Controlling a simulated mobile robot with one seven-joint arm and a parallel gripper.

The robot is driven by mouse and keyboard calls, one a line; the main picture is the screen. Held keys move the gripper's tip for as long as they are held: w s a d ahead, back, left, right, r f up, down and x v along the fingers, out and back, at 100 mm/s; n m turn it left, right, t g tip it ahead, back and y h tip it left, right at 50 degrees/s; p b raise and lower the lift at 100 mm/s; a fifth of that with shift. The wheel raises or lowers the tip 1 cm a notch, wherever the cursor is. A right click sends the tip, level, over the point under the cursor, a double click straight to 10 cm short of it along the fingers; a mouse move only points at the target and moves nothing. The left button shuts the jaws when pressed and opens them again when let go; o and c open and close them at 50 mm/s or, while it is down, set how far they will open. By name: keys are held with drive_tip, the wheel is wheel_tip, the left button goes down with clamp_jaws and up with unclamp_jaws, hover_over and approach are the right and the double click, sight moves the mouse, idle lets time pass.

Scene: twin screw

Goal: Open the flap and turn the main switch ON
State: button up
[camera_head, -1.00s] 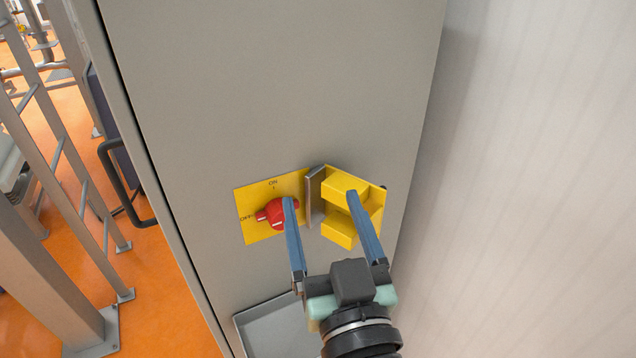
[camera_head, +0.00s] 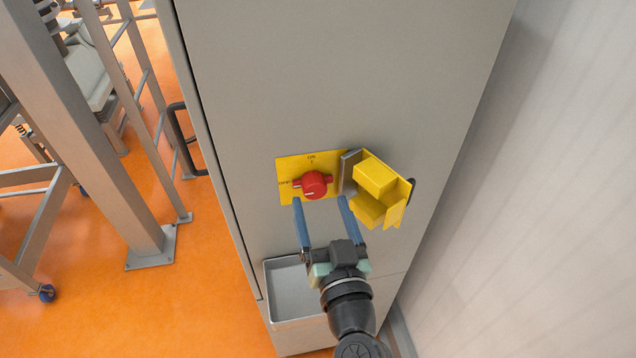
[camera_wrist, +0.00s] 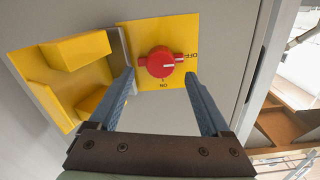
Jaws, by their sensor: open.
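The red main switch knob (camera_head: 314,186) sits on a yellow plate (camera_head: 287,163) marked ON at the top and OFF at the left. Its wings lie roughly level, and in the wrist view the white line on the knob (camera_wrist: 160,63) points toward the OFF mark. The yellow flap (camera_head: 378,178) stands swung open to the right of the plate; the flap (camera_wrist: 72,52) is at the left in the wrist view. My gripper (camera_head: 320,199) is open and empty, just below the knob in the head view. In the wrist view my gripper's fingertips (camera_wrist: 159,74) appear on either side of the knob; contact is not visible.
The plate is on a tall grey cabinet (camera_head: 330,80). A shallow grey tray (camera_head: 285,291) is on the cabinet below my gripper. A pale wall (camera_head: 540,200) stands close on the right. A metal frame (camera_head: 110,130) stands on the orange floor at the left.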

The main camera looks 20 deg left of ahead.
sight(316, 191)
drive_tip(key=shift+p+x, duration=0.45)
drive_tip(key=shift+x, duration=1.3)
drive_tip(key=shift+a, duration=0.1)
drive_tip(key=shift+c, duration=0.3)
clamp_jaws()
